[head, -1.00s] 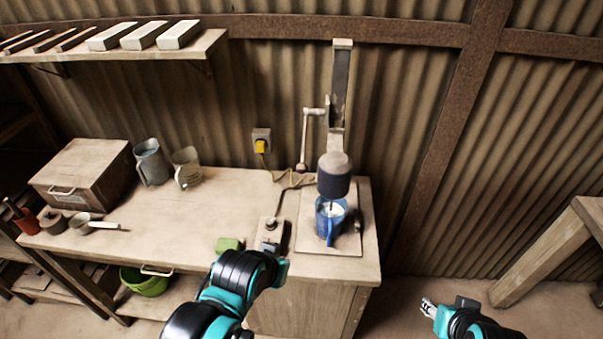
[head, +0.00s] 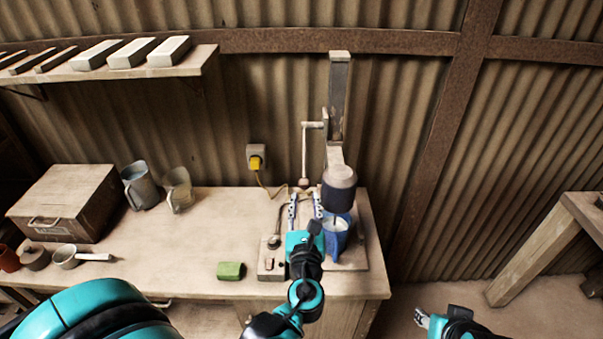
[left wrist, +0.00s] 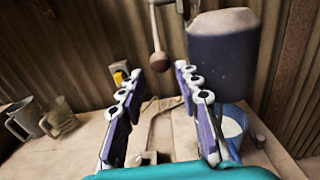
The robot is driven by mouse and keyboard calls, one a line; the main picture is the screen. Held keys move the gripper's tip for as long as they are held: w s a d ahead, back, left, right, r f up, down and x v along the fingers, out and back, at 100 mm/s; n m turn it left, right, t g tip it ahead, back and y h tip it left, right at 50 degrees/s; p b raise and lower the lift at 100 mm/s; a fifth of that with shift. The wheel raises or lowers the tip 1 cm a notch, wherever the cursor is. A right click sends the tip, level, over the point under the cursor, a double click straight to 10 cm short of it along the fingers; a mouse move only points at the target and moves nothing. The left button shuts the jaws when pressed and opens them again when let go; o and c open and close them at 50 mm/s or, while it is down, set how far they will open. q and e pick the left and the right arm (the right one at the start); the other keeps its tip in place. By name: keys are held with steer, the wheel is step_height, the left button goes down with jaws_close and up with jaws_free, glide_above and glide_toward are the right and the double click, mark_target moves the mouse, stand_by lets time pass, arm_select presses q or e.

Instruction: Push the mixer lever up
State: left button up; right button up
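The mixer (head: 339,187) stands against the wall, its dark motor head above a blue jug (head: 336,243) of white liquid. Its lever (head: 304,150) hangs down on the left side and ends in a round knob; the knob also shows in the left wrist view (left wrist: 158,61). My left gripper (head: 305,200) is open and empty. Its two fingers point at the wall, one on either side of the knob as seen in the wrist view, with the knob apparently beyond the fingertips. My right gripper (head: 423,317) is low at the right, away from the bench; its opening is unclear.
The jug and motor head (left wrist: 224,50) are close to the right finger. A switch box (head: 271,264) and a green block (head: 230,271) lie near the bench's front edge. Two jugs (head: 139,186) and a wooden box (head: 70,203) stand left. The middle of the bench is clear.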

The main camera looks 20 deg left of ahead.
mark_target(305, 173)
arm_select(q)
steer(key=b+x, duration=0.2)
steer(key=x, duration=0.9)
steer(key=shift+w+a, duration=0.1)
steer(key=shift+w, duration=0.25)
jaws_close()
